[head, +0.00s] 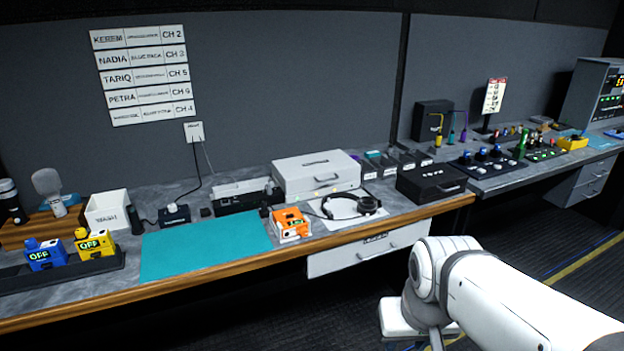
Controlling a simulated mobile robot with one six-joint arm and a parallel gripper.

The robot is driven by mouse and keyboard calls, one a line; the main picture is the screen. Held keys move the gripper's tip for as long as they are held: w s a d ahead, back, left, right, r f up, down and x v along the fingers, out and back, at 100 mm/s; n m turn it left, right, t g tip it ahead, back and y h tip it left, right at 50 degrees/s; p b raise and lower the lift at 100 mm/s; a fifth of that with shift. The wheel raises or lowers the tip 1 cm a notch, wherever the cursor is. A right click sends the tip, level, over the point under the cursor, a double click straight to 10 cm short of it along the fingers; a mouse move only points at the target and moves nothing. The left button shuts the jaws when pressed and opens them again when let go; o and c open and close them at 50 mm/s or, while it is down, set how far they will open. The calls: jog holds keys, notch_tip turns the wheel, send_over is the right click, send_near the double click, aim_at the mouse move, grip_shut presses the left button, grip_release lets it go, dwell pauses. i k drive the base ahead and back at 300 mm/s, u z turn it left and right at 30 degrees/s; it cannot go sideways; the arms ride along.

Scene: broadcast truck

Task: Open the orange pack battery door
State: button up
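The orange pack (291,224) sits on the counter at the right edge of the teal mat (205,248). It has an orange top, a white lower part and a small lit green display. I cannot make out its battery door or whether it is open. My white arm reaches in from the lower right, over the floor in front of the counter. My gripper is not clearly visible; the arm's end is low and apart from the orange pack.
Black headphones (351,206) lie just right of the pack. Blue (45,255) and yellow (95,244) packs reading OFF stand in a dark rack at left. A white case (316,174) is behind. A drawer (368,249) is below the wooden counter edge. The mat is bare.

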aim_at(288, 215)
jog(key=u, duration=0.05)
jog(key=i, duration=1.3)
jog(key=u, duration=0.65)
jog(key=k, duration=0.8)
jog(key=u, duration=0.15)
jog(key=i, duration=0.85)
jog(key=z, duration=0.05)
